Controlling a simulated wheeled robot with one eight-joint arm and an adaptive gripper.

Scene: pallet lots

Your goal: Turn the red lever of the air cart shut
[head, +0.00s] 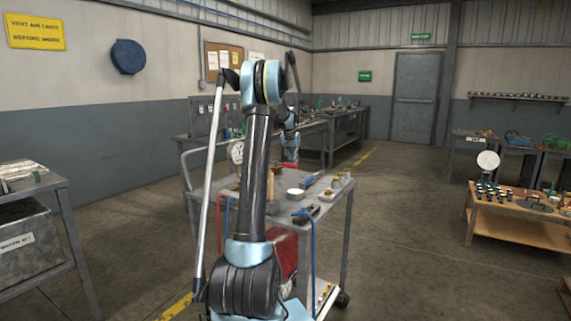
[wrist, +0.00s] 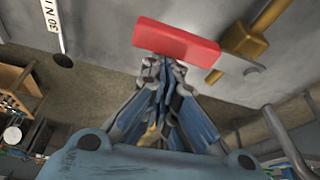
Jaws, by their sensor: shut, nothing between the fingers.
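The red lever (wrist: 177,42) lies across the top middle of the wrist view, with a bare metal strip running right from its red grip near a brass valve body (wrist: 245,38). My gripper (wrist: 163,66) is shut and empty, its tips right at the lower edge of the red grip; I cannot tell whether they touch it. In the head view a small red patch, likely the lever (head: 290,165), shows just below my gripper (head: 290,158), whose fingers are too small to make out. The air cart (head: 335,207) stands behind my arm, which hides part of it.
The cart top carries a white round dish (head: 296,193) and several small tools. A red tank (head: 284,255) sits underneath. A workbench (head: 345,120) runs along the back wall. A wooden table (head: 500,230) stands right, with open floor between it and the cart.

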